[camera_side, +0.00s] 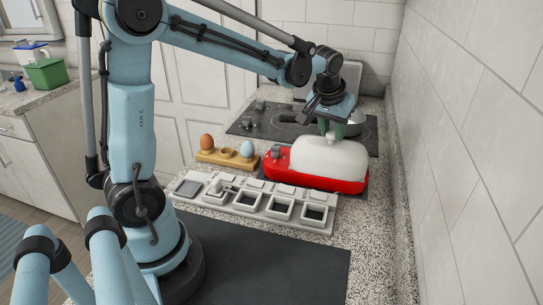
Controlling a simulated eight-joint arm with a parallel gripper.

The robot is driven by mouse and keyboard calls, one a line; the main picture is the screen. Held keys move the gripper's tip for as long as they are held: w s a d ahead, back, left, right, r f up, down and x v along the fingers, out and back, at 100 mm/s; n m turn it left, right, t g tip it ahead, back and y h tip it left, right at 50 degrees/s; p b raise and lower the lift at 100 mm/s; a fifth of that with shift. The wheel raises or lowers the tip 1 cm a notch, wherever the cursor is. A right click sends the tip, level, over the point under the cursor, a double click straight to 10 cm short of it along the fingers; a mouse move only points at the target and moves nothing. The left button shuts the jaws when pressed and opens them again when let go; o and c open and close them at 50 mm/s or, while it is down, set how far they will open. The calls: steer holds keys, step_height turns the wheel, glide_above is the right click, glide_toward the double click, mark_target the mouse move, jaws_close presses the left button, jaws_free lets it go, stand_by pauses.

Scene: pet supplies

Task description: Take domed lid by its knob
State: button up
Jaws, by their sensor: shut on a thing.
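The domed lid (329,158) is white and rounded, and it sits over a red base (350,187) on the counter. The red base shows around its lower edge; I cannot tell whether there is any gap between the two. My gripper (329,133) points down from above onto the top of the lid, with its green fingers shut at the knob. The knob itself is hidden by the fingers.
A grey tray (262,213) with several square compartments lies in front of the red base. A wooden holder (229,159) with a brown egg (207,141) and a blue egg (247,149) stands left. A dark cooktop (268,123) is behind; a tiled wall (470,150) rises right.

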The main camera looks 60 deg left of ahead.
jaws_close()
